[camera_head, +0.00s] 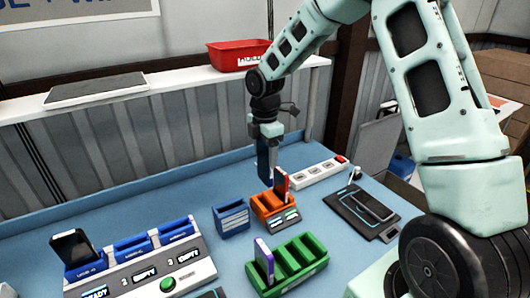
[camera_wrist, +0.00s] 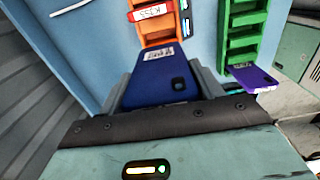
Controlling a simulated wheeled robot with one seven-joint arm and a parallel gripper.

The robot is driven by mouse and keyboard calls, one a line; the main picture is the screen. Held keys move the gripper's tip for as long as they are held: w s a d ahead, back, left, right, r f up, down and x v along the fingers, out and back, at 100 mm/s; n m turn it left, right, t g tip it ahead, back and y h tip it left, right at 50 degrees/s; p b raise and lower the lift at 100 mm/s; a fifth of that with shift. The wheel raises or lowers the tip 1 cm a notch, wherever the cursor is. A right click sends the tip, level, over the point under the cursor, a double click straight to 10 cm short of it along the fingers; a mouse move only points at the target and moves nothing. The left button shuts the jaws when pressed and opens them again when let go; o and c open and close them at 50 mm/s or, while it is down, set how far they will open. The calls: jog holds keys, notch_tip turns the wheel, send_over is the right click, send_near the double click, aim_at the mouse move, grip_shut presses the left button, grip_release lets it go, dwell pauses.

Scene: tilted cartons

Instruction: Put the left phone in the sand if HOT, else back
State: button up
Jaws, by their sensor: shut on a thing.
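My gripper (camera_head: 270,132) is shut on a dark blue phone (camera_wrist: 158,86), which hangs upright below it (camera_head: 264,160) above and just behind the orange dock (camera_head: 262,206). The phone has a white label and a dark camera patch. The orange dock holds a red phone (camera_head: 281,182) in its right slot; its left slot looks empty. Two small displays (camera_head: 286,220) are on its front, too small to read. In the wrist view the orange dock (camera_wrist: 157,28) lies beyond the held phone. I cannot make out any sand.
A blue holder (camera_head: 231,218) stands left of the dock. A green rack (camera_head: 301,265) holds a purple phone (camera_head: 263,257). A grey station (camera_head: 145,270) with blue slots holds a black phone (camera_head: 73,247). A power strip (camera_head: 318,174), black pad (camera_head: 352,212) and shelf's red bin (camera_head: 236,55) also show.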

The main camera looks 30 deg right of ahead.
jog(key=shift+r+p, duration=1.85)
jog(key=shift+r, duration=0.45)
